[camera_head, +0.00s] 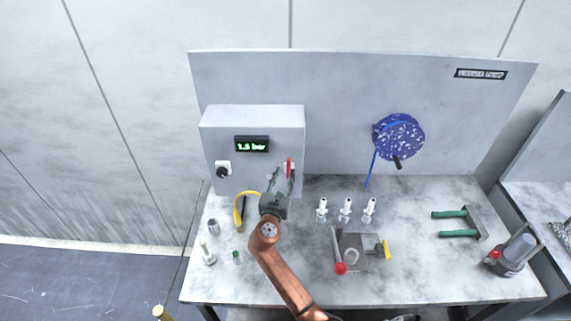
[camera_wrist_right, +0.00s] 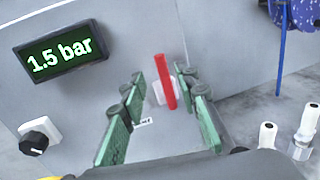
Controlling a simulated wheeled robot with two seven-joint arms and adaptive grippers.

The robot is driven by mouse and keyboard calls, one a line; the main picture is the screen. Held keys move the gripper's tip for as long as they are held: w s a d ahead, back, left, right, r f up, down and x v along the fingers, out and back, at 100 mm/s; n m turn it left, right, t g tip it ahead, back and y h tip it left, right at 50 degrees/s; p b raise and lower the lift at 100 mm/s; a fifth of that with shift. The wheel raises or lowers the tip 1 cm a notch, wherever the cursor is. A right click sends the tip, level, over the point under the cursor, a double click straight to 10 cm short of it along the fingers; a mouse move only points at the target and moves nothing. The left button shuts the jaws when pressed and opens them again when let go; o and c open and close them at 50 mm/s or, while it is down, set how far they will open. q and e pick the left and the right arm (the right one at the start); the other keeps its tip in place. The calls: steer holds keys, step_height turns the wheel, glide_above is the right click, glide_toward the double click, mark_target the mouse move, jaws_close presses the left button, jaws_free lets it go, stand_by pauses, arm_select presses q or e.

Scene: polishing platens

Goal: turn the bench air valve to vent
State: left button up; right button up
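The bench air valve has a red lever (camera_head: 289,167) on a white mount on the front of the grey control box (camera_head: 215,135). In the right wrist view the lever (camera_wrist_right: 166,82) stands nearly upright, tilted slightly. My right gripper (camera_head: 282,180) is in front of the box at the lever. Its green-padded fingers (camera_wrist_right: 160,105) are spread, with the lever seen between them, nearer the right finger. I cannot tell whether a finger touches it. A small label (camera_wrist_right: 143,122) below the valve is too small to read. My left gripper is not in view.
The box display (camera_head: 252,144) reads 1.5 bar, above a black knob (camera_head: 223,171). White-topped fittings (camera_head: 346,208) stand to the right. A blue speckled disc (camera_head: 399,136) hangs on the back panel.

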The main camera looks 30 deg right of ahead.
mark_target(288, 164)
steer(key=x, duration=0.7)
steer(key=shift+w+d+r, duration=0.1)
steer(key=shift+d, duration=0.1)
steer(key=shift+c, duration=0.6)
jaws_close()
